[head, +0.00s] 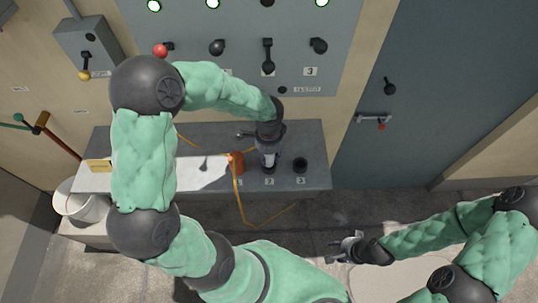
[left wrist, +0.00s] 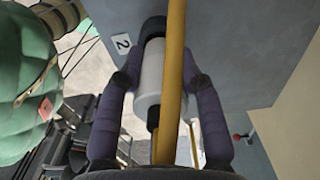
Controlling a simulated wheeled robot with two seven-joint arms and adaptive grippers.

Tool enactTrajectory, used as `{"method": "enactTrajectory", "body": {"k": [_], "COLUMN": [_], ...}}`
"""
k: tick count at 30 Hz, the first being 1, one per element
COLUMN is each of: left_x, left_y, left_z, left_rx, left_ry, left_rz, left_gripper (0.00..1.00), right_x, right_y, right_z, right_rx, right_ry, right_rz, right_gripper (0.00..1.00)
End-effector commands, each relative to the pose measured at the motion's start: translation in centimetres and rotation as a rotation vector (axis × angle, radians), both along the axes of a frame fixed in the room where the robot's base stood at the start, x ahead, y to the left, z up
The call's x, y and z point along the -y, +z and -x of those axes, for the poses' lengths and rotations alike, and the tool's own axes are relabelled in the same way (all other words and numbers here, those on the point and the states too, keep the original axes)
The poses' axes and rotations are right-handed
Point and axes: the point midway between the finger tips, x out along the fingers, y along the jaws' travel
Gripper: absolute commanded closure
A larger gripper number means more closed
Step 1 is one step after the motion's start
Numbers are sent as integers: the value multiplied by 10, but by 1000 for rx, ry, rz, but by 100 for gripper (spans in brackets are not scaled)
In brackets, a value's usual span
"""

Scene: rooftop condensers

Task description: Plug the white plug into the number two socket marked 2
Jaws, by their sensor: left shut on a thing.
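The white plug (head: 269,158) is upright at the bench, between the fingers of my left gripper (head: 268,151). In the left wrist view the purple fingers (left wrist: 160,92) close on the sides of the white plug (left wrist: 149,76), and a yellow cable runs across in front of it. The number two socket (head: 268,169) is a dark ring directly under the plug, mostly covered by it. The label 2 (left wrist: 122,43) lies beside the plug's far end. I cannot tell how deep the plug sits. My right gripper (head: 346,246) is open and empty, low at the right.
An orange plug (head: 236,161) stands at socket 1 with an orange cable hanging over the bench front. Socket 3 (head: 300,165) is empty. The grey bench (head: 318,150) stands below a switch panel (head: 335,70). A white bucket (head: 80,205) is at the left.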

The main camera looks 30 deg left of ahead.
Motion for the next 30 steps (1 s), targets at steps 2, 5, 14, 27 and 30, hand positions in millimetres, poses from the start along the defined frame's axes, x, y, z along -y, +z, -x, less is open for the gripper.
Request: {"method": "enactTrajectory", "body": {"k": [2, 5, 14, 27, 30], "left_x": [0, 0, 0, 0, 0], "left_y": [-1, -2, -6, -12, -13], "left_z": [0, 0, 0, 0, 0], "left_rx": [0, 0, 0, 0, 0], "left_ry": [0, 0, 0, 0, 0], "left_rz": [0, 0, 0, 0, 0], "left_gripper": [99, 99, 99, 99, 99], "right_x": [0, 0, 0, 0, 0], "right_y": [-1, -2, -5, -9, -10], "right_z": [0, 0, 0, 0, 0], "right_rx": [0, 0, 0, 0, 0], "right_ry": [0, 0, 0, 0, 0], "right_rz": [0, 0, 0, 0, 0], "right_gripper": [60, 60, 60, 60, 60]}}
